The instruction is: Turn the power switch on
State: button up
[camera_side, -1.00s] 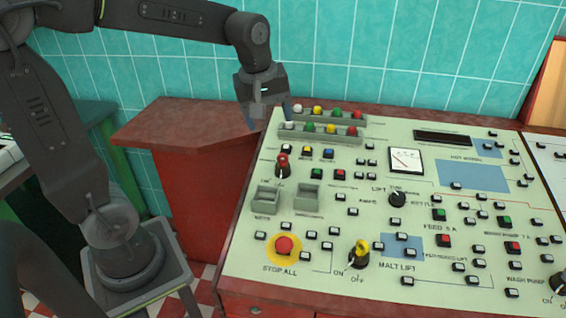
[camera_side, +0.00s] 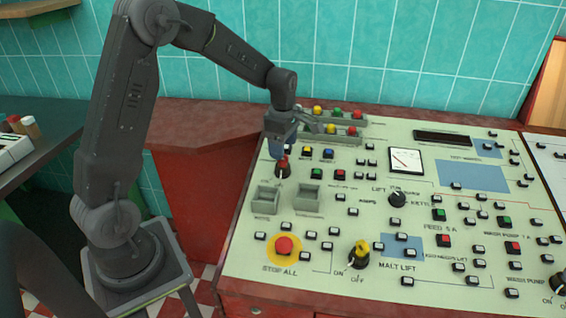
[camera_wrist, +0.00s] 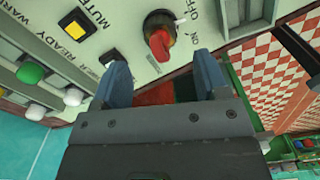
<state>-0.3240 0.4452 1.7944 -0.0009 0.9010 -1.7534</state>
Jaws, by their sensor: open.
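The power switch is a red rotary knob on a dark round base. It stands on the upper left of the pale control panel (camera_side: 330,225) in the side view (camera_side: 282,169). In the wrist view the red knob (camera_wrist: 160,43) lies just beyond my fingertips, between their lines, with ON and OFF printed beside it. My gripper (camera_side: 280,153) points down right above the knob. In the wrist view its two blue-grey fingers (camera_wrist: 162,72) are spread with nothing between them. The knob seems clear of the fingers, though the exact gap cannot be told.
Rows of coloured buttons (camera_side: 330,129) stand behind the knob. Two grey square boxes (camera_side: 308,198) and a red stop button (camera_side: 284,246) are in front of it. A yellow knob (camera_side: 360,252) sits farther right. A red cabinet (camera_side: 205,200) adjoins the panel's left side.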

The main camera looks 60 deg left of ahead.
aim_at(283, 164)
notch_tip(283, 164, down, 6)
dwell(0.4)
jog(key=c, duration=0.9)
